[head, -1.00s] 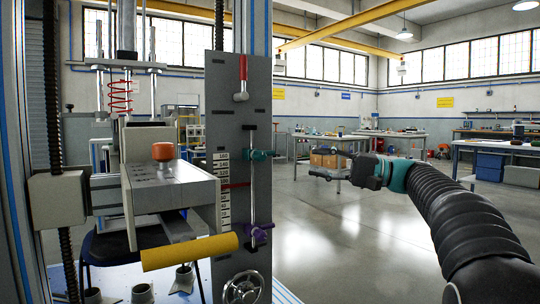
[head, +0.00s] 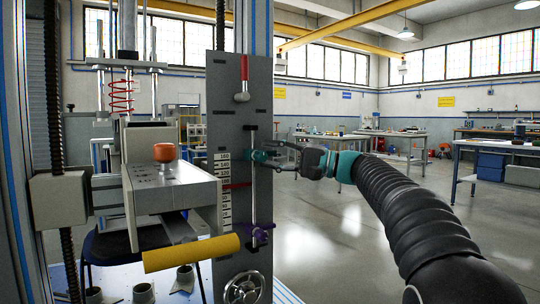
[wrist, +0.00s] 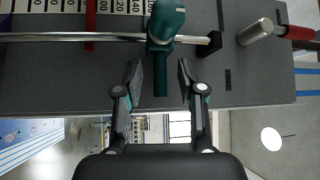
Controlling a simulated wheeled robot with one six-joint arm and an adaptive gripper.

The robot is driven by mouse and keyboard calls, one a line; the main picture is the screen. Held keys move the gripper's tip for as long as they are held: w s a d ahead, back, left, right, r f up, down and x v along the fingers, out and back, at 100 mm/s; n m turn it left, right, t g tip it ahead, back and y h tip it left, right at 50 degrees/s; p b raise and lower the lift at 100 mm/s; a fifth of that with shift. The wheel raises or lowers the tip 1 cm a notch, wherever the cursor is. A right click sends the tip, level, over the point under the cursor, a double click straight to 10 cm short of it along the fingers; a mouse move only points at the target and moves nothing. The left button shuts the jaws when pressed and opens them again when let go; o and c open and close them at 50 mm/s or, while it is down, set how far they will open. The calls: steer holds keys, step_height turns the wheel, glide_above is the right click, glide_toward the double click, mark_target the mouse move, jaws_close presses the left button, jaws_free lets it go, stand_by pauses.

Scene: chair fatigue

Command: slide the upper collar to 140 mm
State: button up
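The upper collar (head: 258,156) is teal and sits near the top of a thin vertical rod (head: 254,195) on a grey panel, about level with the 160 label in the head view. In the wrist view the collar (wrist: 166,22) covers part of the scale just past the 140 mark. Its teal handle (wrist: 161,95) sticks out between my fingers. My gripper (head: 283,157) is open, with a finger on each side of the handle and a visible gap to each. The scale (head: 224,180) has black numbers on white labels.
A purple lower collar (head: 262,231) is lower on the rod. A red marker (head: 237,186) crosses the scale mid-height. A red-handled lever (head: 243,80) is above, a handwheel (head: 243,288) below. A yellow roller (head: 190,253) juts out at left. The floor at right is open.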

jaws_close()
step_height(320, 180, down, 2)
steer(key=shift+b, duration=0.7)
jaws_free()
